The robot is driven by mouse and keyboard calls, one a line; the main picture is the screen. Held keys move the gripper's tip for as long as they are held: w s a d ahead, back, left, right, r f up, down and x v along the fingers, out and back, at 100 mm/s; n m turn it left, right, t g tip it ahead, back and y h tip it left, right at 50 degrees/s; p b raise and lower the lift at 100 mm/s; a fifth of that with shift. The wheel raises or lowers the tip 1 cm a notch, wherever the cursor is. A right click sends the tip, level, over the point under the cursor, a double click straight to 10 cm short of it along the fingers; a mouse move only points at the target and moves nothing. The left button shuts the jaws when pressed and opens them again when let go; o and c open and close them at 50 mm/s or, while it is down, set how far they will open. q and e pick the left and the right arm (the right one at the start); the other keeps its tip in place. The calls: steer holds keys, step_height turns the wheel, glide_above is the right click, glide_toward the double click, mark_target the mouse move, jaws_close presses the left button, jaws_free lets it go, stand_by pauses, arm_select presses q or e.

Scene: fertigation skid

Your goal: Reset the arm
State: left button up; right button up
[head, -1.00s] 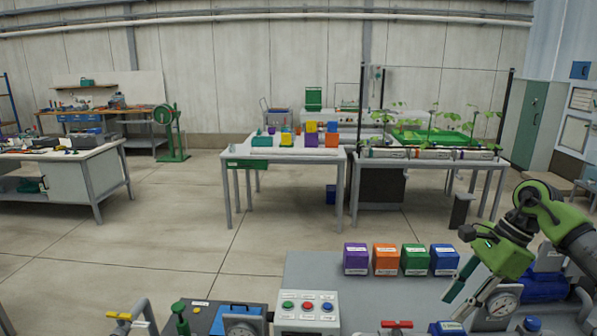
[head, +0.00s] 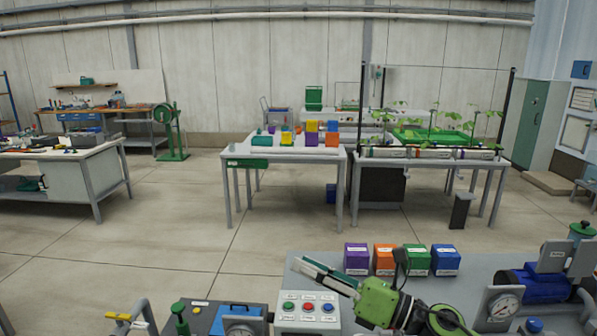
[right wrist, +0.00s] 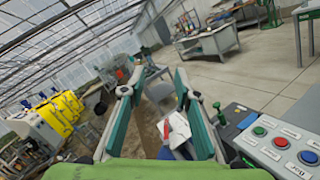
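My right gripper (head: 305,266) is in the lower middle of the head view, at the end of my green arm. Its fingers point left and hang over the skid, above and behind the button box (head: 307,312). In the right wrist view the two teal-padded fingers stand apart with nothing held between them, so the gripper (right wrist: 160,75) is open and empty. My left gripper is not in view.
Purple (head: 356,258), orange (head: 385,258), green (head: 415,259) and blue (head: 445,259) boxes stand in a row just behind my right arm. A pressure gauge (head: 505,307) and blue pump (head: 545,285) are to the right. Open floor lies beyond the skid.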

steer(key=s+d+f+m+t+h, duration=0.1)
steer(key=d+f+m+t+h, duration=0.5)
steer(key=m, duration=0.8)
steer(key=d+f+m+t+h, duration=0.2)
steer(key=d+f+m+h, duration=0.2)
steer(key=d+m+h, duration=0.7)
steer(key=s+f+m+g, duration=0.4)
steer(key=s+f+m, duration=0.4)
steer(key=f, duration=0.2)
steer(key=s+d+f+m+g, duration=0.1)
steer(key=s+f+m+g, duration=0.35)
steer(key=s, duration=0.75)
steer(key=s+f+m+g, duration=0.2)
steer(key=s+f+g, duration=0.3)
steer(key=s+f, duration=0.45)
steer(key=s+f+g+b, duration=0.1)
steer(key=s+f+b, duration=0.15)
steer(key=f, duration=1.15)
steer(key=s+f+g+b, duration=0.1)
steer(key=f+b, duration=0.2)
steer(key=f, duration=1.2)
steer(key=s+d+f+b, duration=0.3)
steer(key=s+f+b, duration=0.1)
steer(key=s+f, duration=1.4)
step_height(320, 180, down, 4)
steer(key=shift+r+g, duration=0.15)
steer(key=shift+g, duration=0.2)
